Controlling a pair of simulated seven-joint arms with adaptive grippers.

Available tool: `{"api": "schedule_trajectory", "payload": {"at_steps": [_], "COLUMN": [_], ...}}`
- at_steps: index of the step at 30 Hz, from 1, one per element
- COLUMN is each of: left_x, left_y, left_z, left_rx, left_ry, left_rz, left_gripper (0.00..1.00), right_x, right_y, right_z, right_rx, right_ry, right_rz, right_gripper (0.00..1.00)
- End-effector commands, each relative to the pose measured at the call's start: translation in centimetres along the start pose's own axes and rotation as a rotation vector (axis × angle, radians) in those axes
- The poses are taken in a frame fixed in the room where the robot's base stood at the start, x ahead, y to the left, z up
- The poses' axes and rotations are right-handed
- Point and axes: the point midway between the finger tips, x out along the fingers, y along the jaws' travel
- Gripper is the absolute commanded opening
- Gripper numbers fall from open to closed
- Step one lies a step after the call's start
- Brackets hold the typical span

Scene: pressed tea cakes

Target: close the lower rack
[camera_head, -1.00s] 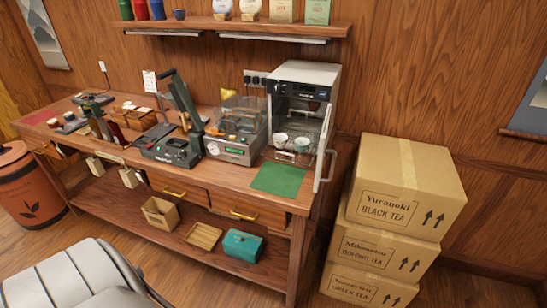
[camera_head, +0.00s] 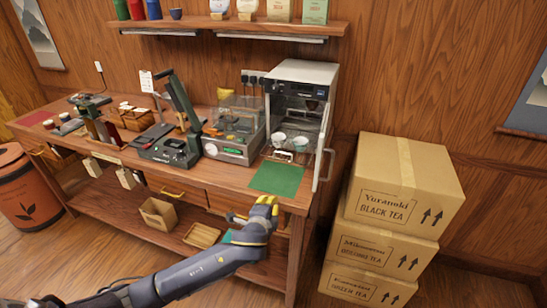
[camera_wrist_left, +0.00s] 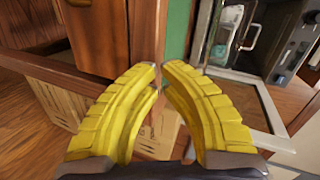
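The open-fronted steel cabinet (camera_head: 300,95) stands at the right end of the bench with its glass door (camera_head: 325,150) swung open. The wrist view shows the cabinet (camera_wrist_left: 296,45) at upper right, the door's glass (camera_wrist_left: 243,98) and a pale cup (camera_wrist_left: 250,30). My left gripper (camera_head: 272,205) is in front of the bench edge, below the green mat. Its yellow fingers (camera_wrist_left: 161,66) are empty, with a narrow gap between the tips.
The green mat (camera_head: 276,178) lies on the bench before the cabinet. Stacked tea cartons (camera_head: 405,190) stand right of the open door. Machines (camera_head: 232,140) crowd the bench to the left. A small open box (camera_head: 158,213) sits on the lower shelf.

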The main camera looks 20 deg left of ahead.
Motion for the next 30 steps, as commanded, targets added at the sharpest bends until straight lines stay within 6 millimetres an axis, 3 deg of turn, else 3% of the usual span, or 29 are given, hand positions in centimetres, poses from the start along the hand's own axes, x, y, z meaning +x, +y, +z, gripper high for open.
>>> {"api": "schedule_trajectory", "payload": {"at_steps": [1,3,6,9,17,30], "left_x": [-0.2,-0.6,-1.2,-1.6,-0.2,7.2], "left_y": [-2.4,-5.2,-8.4,-10.3,-11.6,-12.8], "left_z": [-0.3,-0.5,-0.9,-1.1,-1.4,-2.2], "left_rx": [0.024,0.065,0.112,0.145,0.165,0.163], "left_ry": [0.021,0.044,0.071,0.086,0.093,0.093], "left_rz": [-0.03,-0.067,-0.112,-0.141,-0.157,-0.157], "left_gripper": [0.0,0.0,0.0,0.0,0.0,0.0], "right_x": [0.0,0.0,0.0,0.0,0.0,0.0], "right_y": [0.0,0.0,-0.1,-0.1,-0.1,-0.1], "right_z": [0.1,0.1,0.2,0.3,0.3,0.2], "right_rx": [0.0,0.0,0.0,-0.001,-0.001,-0.001], "right_ry": [-0.001,-0.001,-0.003,-0.004,-0.004,-0.003], "right_rz": [0.0,0.0,-0.001,-0.001,-0.001,-0.001], "right_gripper": [0.44,0.44,0.44,0.44,0.44,0.44]}}
